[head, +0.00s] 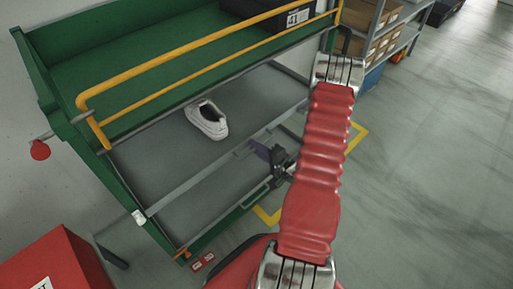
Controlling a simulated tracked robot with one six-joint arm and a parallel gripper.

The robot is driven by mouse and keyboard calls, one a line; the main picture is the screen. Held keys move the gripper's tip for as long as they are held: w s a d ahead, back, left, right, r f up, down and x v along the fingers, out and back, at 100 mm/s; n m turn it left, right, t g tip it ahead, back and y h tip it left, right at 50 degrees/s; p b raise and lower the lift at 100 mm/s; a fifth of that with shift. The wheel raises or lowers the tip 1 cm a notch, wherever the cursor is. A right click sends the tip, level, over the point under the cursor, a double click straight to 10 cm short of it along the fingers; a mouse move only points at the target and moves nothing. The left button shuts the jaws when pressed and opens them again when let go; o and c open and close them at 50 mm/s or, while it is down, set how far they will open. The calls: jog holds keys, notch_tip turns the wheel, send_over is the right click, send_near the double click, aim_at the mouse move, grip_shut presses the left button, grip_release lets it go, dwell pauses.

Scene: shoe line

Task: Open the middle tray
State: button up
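A green rack stands at the left with stacked levels. The middle tray (165,163) is a grey surface below the green top level, with a pale front rim. A white shoe (208,120) rests on it. A lower grey level (205,205) with a handle (255,196) on its front shows beneath. My gripper (266,153) is a small dark shape at the right part of the middle tray's front rim. My red arm partly covers the area beside it. The fingers are too small and dark to tell whether they are open, or whether they touch the rim.
The green top level (160,75) has yellow rails (190,48) and holds a dark box marked 41 (292,18). A red box (55,268) stands at lower left. Shelves with cardboard boxes (378,45) stand at upper right. The grey floor (440,170) at right is clear.

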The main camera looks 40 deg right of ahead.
jog(key=shift+c, duration=0.3)
grip_shut()
